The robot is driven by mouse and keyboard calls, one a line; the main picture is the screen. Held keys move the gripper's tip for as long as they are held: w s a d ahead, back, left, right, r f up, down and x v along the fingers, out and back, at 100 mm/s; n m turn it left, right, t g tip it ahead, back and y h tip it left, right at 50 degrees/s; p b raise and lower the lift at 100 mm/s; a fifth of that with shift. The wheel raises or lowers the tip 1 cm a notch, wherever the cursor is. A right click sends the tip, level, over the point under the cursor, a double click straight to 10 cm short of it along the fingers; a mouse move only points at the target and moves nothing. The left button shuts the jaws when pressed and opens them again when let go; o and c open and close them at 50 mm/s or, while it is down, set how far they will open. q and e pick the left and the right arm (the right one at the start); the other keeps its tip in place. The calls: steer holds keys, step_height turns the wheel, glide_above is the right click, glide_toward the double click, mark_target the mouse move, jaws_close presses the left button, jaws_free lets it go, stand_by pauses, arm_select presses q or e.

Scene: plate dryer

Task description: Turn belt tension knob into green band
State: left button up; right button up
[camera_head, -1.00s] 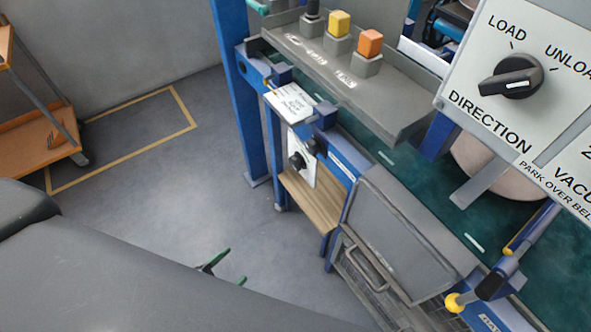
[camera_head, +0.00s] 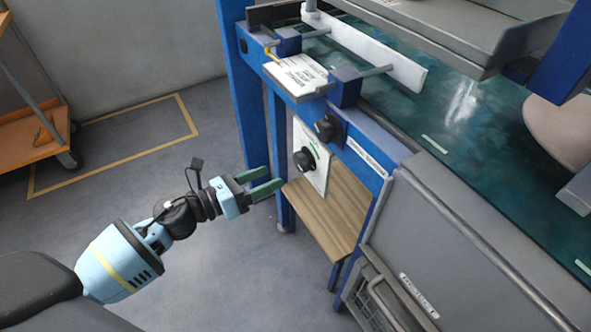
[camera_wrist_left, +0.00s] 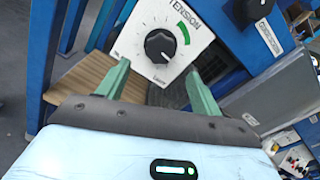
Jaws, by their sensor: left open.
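The belt tension knob (camera_head: 304,160) is black and round, on a white plate (camera_head: 319,176) on the blue frame. In the left wrist view the knob (camera_wrist_left: 160,45) sits under the word TENSION, with the green band (camera_wrist_left: 183,32) as a short arc at its upper right. A pale mark shows on the knob's lower part; its exact pointing is too small to tell. My left gripper (camera_head: 274,181) is open and empty, left of and below the knob, apart from it. In the wrist view its green fingers (camera_wrist_left: 157,68) straddle the knob's lower side. My right gripper is not in view.
Another black knob (camera_head: 327,127) sits on the blue frame just above the plate. A wooden shelf (camera_head: 330,212) lies below, and a grey panel (camera_head: 470,260) stands to the right. The green belt (camera_head: 450,110) runs behind. Open floor lies left, with an orange cart (camera_head: 35,140) beyond.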

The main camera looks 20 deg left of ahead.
mark_target(298, 165)
arm_select(q)
steer(key=shift+x, duration=4)
steer(key=c, duration=1)
